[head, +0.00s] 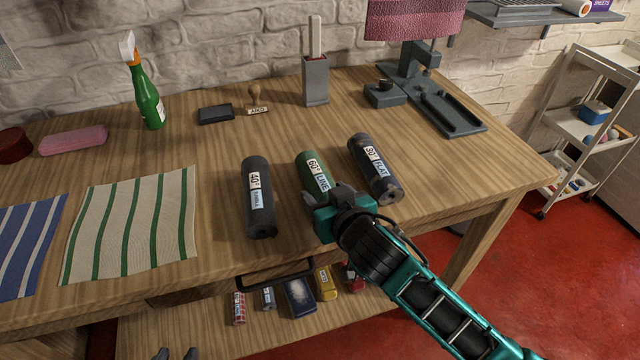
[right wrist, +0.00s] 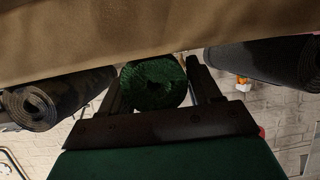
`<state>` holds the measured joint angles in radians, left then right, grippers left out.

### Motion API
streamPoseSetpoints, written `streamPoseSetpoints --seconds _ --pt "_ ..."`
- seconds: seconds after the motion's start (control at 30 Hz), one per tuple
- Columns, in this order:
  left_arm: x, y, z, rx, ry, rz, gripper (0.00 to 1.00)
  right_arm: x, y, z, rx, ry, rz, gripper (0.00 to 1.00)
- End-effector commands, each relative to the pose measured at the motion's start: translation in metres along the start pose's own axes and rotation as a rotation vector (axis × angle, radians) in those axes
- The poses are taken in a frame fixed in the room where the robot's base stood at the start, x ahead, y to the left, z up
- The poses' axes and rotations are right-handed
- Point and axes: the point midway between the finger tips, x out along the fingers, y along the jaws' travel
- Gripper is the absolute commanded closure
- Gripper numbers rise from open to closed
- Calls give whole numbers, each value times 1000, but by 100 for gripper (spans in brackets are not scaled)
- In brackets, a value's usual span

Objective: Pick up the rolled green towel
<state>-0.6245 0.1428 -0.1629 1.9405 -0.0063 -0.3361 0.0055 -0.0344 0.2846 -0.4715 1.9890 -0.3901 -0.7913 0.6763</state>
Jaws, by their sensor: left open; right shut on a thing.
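The rolled green towel (head: 312,170) lies between two dark rolls on the wooden table, with a white label reading "60° LINE". My right gripper (head: 332,202) is shut on its near end. In the right wrist view the towel's spiral end (right wrist: 153,82) sits between the two fingers of the right gripper (right wrist: 155,95). I cannot tell whether the towel is clear of the table top. Its near end is hidden by the gripper in the head view. My left gripper (head: 176,354) shows only its tips at the bottom edge, open and away from the towel.
A dark roll (head: 258,195) labelled "40°" lies left of the towel, and another dark roll (head: 375,167) lies close on its right. Striped cloths (head: 135,222) lie at left. A green spray bottle (head: 150,103) and a grey holder (head: 316,82) stand behind. Small items lie on the lower shelf (head: 215,325).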

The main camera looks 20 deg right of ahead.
Motion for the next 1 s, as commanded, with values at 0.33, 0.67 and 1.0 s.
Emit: streamPoseSetpoints --seconds 0.33,0.67,1.0 --pt "-3 0 -4 0 -1 0 57 -7 0 -18 1 5 0 71" --pt "-15 -1 -21 0 -1 0 57 -39 -1 -96 4 11 -2 71" --pt "-21 -1 -30 0 0 0 57 -69 -1 -167 3 8 -2 71"
